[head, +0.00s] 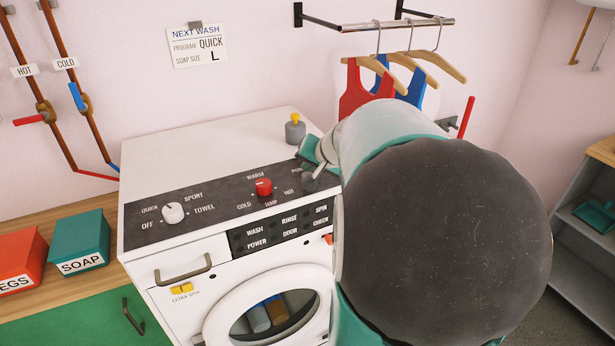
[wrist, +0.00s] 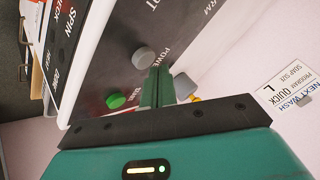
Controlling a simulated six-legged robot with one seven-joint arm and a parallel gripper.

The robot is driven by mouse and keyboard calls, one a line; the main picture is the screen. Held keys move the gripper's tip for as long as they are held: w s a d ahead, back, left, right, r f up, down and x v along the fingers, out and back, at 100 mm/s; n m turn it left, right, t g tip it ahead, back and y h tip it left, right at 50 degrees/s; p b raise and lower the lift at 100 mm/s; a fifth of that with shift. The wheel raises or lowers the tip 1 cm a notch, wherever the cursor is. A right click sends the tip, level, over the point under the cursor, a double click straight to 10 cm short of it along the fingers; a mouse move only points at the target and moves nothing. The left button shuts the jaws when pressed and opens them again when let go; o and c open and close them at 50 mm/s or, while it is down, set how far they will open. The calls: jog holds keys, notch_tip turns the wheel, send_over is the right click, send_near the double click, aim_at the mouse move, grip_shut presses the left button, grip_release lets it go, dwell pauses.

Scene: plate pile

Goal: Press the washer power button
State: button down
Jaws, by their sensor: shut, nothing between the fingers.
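The washer (head: 200,135) stands against the wall, with a dark control panel along its top front. In the wrist view, a round grey button (wrist: 143,58) sits beside a partly hidden label reading "POWE". A green button (wrist: 116,100) lies lower left of it. My gripper (wrist: 158,72) is shut and empty, its green fingers over the panel right beside the grey button and across part of the label. Whether the fingertips touch the panel or button I cannot tell. In the head view my gripper (head: 314,172) is at the panel's right end, where my arm hides much.
A red knob (head: 264,187) and a white knob (head: 173,213) stand up from the panel. A grey pot with a yellow top (head: 295,129) stands on the washer behind my gripper. Clothes hang on a rail (head: 390,24) behind. The washer's top left is clear.

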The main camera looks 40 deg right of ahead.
jog(key=shift+r, duration=3)
